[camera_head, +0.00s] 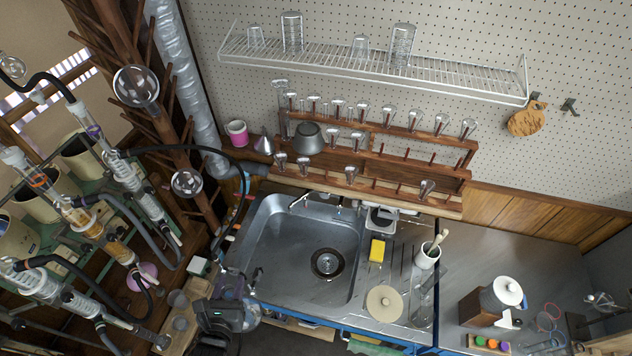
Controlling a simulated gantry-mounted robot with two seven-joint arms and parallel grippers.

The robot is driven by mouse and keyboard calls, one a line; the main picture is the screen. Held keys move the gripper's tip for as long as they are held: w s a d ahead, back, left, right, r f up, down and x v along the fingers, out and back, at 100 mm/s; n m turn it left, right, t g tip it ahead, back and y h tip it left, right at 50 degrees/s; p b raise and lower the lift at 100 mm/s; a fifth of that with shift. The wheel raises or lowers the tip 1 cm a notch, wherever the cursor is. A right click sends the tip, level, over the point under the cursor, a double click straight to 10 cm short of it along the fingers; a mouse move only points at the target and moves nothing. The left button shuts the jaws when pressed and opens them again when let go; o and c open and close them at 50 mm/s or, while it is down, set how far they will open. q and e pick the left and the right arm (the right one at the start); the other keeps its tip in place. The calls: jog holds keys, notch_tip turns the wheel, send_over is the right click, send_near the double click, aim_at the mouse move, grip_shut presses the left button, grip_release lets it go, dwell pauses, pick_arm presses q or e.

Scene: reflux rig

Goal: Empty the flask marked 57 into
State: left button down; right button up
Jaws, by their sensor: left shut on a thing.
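My left gripper (240,300) is low in the view, at the left front corner of the sink. It is shut on what looks like a clear glass flask (248,316), partly hidden by the dark gripper body; no mark on it can be read. Two round glass flasks hang on the wooden peg stand, an upper one (135,86) and a lower one (187,182). No number 57 is legible anywhere. My right gripper is not in view.
The steel sink (275,240) is empty, with a tap (318,203) behind it. Glass reflux tubing and black hoses (140,225) crowd the left. A wooden rack (400,175) holds several small flasks. A yellow sponge (377,250) and beige disc (385,303) lie right of the sink.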

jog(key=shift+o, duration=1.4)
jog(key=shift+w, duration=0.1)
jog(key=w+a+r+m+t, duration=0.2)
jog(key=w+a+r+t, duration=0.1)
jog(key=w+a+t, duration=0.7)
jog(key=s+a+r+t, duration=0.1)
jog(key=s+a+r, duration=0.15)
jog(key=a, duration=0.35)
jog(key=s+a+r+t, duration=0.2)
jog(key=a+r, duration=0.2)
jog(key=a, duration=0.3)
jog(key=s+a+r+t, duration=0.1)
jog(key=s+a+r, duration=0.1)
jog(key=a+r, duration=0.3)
pick_arm(q)
jog(key=d+r+m+g+h, duration=0.1)
jog(key=d+r+m+h, duration=0.3)
jog(key=d+r, duration=0.3)
jog(key=d+r+m+g+h, duration=0.2)
jog(key=d+r+m+h, duration=0.2)
jog(key=r, duration=1.1)
jog(key=shift+s+d+r+h, duration=0.3)
jog(key=shift+d+h, duration=0.2)
jog(key=shift+d, duration=1.15)
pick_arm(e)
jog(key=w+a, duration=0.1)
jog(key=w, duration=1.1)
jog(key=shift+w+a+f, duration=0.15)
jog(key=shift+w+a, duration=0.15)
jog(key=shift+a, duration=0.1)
